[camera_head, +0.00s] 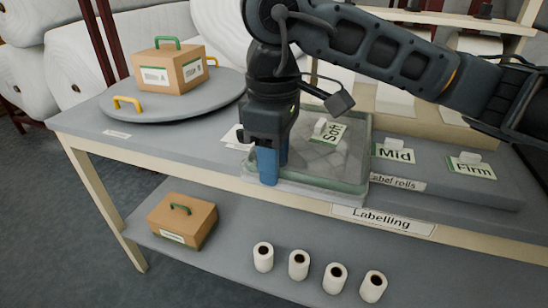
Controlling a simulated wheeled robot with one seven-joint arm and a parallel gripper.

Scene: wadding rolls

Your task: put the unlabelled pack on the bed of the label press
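A brown pack (168,70) with a green handle stands on a round grey disc (135,110) with yellow handles at the upper left. White, green-edged labels show on two of its sides. Another brown pack (190,216) with a green handle sits on the lower shelf at the left. A white strip shows low on its front, too small to read. My gripper (274,168), with blue fingers, points down over the left edge of a shallow green-rimmed tray (355,186). Nothing shows between the fingers, but their gap is unclear. I cannot tell which thing is the label press.
Several white rolls (299,264) stand along the lower shelf. Cards "Soft" (333,134), "Mid" (394,153) and "Firm" (471,168) stand across the right side. The table edge (300,197) runs in front. The lower shelf is clear between pack and rolls.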

